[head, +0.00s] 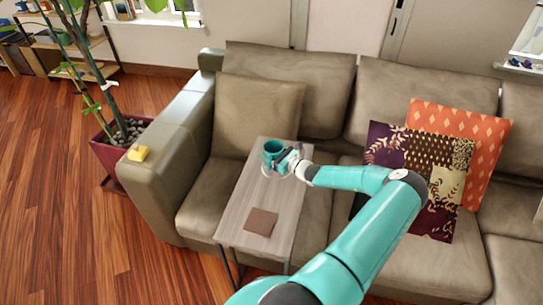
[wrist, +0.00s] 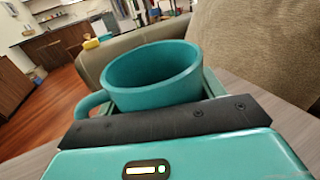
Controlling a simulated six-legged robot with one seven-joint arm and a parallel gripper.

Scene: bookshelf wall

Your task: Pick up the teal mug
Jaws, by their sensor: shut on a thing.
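The teal mug (head: 272,148) is at the far part of the narrow side table (head: 240,205) in the head view. In the wrist view the mug (wrist: 150,78) is upright and fills the middle, its handle on the left and its inside empty. My gripper (head: 284,160) is at the mug and shut on it; in the wrist view the dark gripper body hides the mug's lower part. I cannot tell whether the mug's base touches the table.
A flat brown square (head: 261,222) lies on the near part of the table. The sofa (head: 325,85) surrounds the table, with patterned cushions (head: 420,165) at right. A yellow object (head: 138,153) sits on the left armrest. A potted plant (head: 112,155) stands beyond it; wooden floor is open at left.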

